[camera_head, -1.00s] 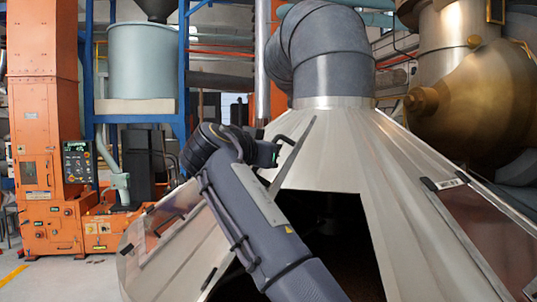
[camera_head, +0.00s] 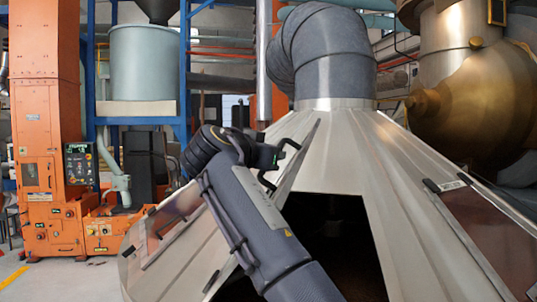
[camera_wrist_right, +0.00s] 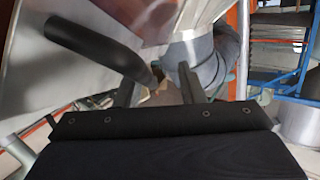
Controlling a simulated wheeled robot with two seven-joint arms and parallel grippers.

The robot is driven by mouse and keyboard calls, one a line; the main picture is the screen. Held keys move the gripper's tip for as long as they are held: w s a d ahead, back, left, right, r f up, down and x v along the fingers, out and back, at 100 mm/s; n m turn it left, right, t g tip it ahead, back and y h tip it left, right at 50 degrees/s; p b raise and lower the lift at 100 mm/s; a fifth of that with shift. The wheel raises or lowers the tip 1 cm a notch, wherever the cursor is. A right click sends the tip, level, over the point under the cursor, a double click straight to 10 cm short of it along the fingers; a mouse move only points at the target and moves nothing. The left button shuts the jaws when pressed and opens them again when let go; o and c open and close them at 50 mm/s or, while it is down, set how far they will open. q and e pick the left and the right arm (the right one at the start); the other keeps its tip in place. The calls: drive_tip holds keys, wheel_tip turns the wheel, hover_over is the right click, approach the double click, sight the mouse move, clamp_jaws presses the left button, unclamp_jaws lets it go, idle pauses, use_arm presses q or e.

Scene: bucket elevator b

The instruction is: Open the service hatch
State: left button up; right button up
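The service hatch (camera_head: 302,157) is a metal panel on the cone-shaped hood, seen nearly edge-on and tilted up from a dark opening (camera_head: 335,235). Its black bar handle (camera_head: 287,146) faces left. The handle also shows large at the upper left of the right wrist view (camera_wrist_right: 100,48). My right gripper (camera_head: 272,157) is beside the handle, its fingers partly hidden by the wrist. In the right wrist view the right gripper's fingers (camera_wrist_right: 158,88) stand apart, with the handle's lower end close to the left finger; contact cannot be told. My left gripper is not in view.
The hood (camera_head: 350,160) fills the middle, with a grey duct (camera_head: 330,50) on top. Closed windowed panels lie left (camera_head: 175,220) and right (camera_head: 490,225). An orange machine (camera_head: 45,150) stands at the left and a brass vessel (camera_head: 480,95) at the right.

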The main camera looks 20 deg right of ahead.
drive_tip(key=b+v, duration=0.2)
drive_tip(key=v, duration=0.5)
drive_tip(key=shift+s+a, duration=0.2)
drive_tip(key=shift+a, duration=0.15)
